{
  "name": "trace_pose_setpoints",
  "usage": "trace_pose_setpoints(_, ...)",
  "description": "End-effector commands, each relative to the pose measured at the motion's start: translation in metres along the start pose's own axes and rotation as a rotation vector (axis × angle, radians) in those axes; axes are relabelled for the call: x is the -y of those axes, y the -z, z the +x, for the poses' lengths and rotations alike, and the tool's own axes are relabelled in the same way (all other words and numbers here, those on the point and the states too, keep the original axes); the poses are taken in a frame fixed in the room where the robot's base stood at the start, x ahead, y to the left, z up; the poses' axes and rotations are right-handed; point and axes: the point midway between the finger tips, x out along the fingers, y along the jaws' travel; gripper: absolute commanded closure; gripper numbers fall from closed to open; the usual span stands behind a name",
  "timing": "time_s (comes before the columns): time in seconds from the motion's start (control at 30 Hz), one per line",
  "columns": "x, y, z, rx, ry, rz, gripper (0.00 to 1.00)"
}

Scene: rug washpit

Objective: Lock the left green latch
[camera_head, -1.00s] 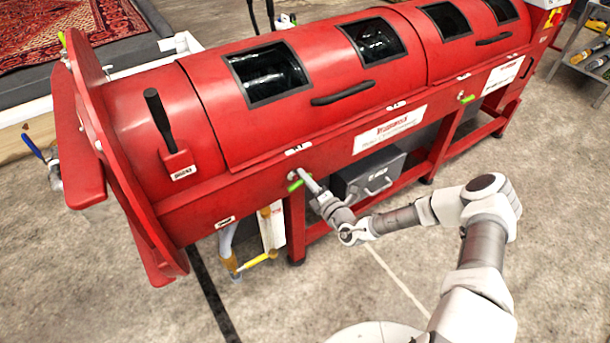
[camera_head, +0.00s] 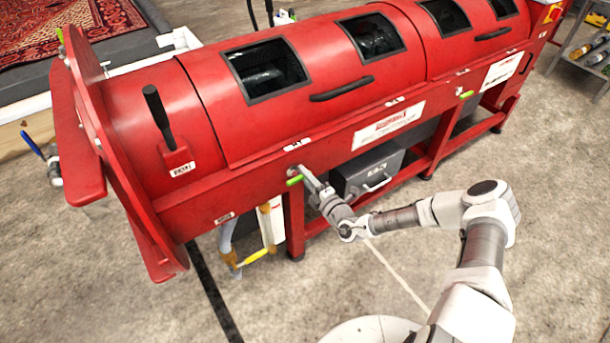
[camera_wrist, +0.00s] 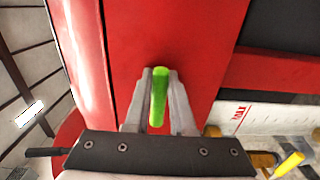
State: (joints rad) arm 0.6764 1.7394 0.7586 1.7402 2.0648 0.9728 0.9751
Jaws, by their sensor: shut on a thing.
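The left green latch (camera_head: 295,181) is a small bright green handle on the front of the red machine (camera_head: 240,190), below the left lid. My gripper (camera_head: 306,174) is at it. In the wrist view the green latch (camera_wrist: 159,97) stands between the two grey fingers of my gripper (camera_wrist: 160,92), which are shut on it. The latch's pivot is hidden in the wrist view.
A grey box (camera_head: 368,172) with a handle is under the machine, just right of my gripper. A black lever (camera_head: 158,115) stands on the machine's left end. A yellow-handled valve (camera_head: 255,257) is low at the left. The floor in front is largely clear.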

Motion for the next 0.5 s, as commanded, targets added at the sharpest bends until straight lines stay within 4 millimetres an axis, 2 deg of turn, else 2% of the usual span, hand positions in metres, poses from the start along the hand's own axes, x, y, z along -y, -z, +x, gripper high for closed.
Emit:
trace_pose_setpoints(0.07, 0.0016, 0.0014, -0.0008, -0.002, 0.004, 0.004, 1.00)
trace_pose_setpoints(0.1, 0.0016, 0.0014, -0.0008, -0.002, 0.004, 0.004, 0.70)
trace_pose_setpoints(0.23, 0.0011, 0.0011, -0.0005, -0.001, 0.003, 0.002, 0.47)
trace_pose_setpoints(0.5, 0.0004, 0.0004, -0.0005, 0.000, 0.001, 0.001, 0.47)
